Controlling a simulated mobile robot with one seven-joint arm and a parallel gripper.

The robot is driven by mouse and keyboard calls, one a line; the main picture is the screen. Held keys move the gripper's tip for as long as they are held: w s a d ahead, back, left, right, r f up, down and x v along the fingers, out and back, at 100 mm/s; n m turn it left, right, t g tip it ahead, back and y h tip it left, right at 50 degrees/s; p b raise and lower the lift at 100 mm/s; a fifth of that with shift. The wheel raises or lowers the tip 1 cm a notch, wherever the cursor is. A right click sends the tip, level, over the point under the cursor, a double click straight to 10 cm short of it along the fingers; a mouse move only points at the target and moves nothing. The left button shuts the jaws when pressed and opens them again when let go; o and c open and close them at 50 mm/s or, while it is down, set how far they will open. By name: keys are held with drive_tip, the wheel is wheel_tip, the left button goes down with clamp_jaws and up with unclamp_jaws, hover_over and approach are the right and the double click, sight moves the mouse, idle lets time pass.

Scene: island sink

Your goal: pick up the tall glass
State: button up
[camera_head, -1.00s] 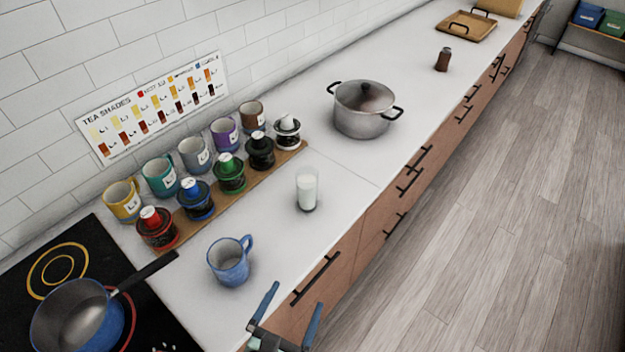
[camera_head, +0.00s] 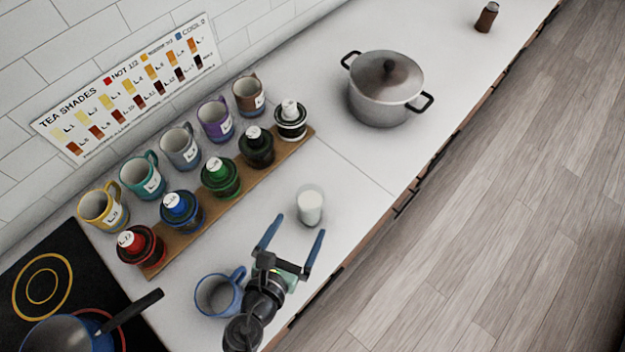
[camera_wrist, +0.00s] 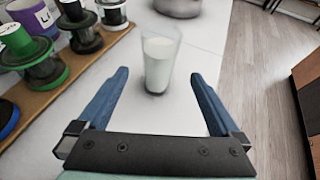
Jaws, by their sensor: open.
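The tall glass (camera_head: 310,206) holds a white liquid and stands upright on the white counter, between the wooden rack and the counter's front edge. In the wrist view the glass (camera_wrist: 158,62) stands just beyond my fingertips, roughly midway between them. My gripper (camera_head: 296,232) is open and empty, with its two blue fingers pointing toward the glass. The wrist view shows the same open gripper (camera_wrist: 160,78), with nothing between the fingers near the palm. I cannot tell whether a fingertip touches the glass; a gap seems to show.
A blue mug (camera_head: 218,294) stands beside my arm on the left. A wooden rack (camera_head: 232,206) with several lidded jars lies behind, with several mugs along the wall. A steel pot (camera_head: 385,88) stands beyond the glass. The stove and a pan (camera_head: 60,335) are at lower left.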

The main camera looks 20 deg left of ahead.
sight(314, 198)
drive_tip(key=shift+w+d, duration=0.15)
drive_tip(key=shift+w, duration=0.25)
drive_tip(key=x, duration=0.5)
drive_tip(key=shift+w+f, duration=0.25)
drive_tip(key=shift+w, duration=0.05)
drive_tip(key=x, duration=0.5)
drive_tip(key=shift+a, duration=0.25)
drive_tip(key=c, duration=1.4)
drive_tip(key=shift+c, duration=0.8)
drive_tip(key=shift+r, duration=0.1)
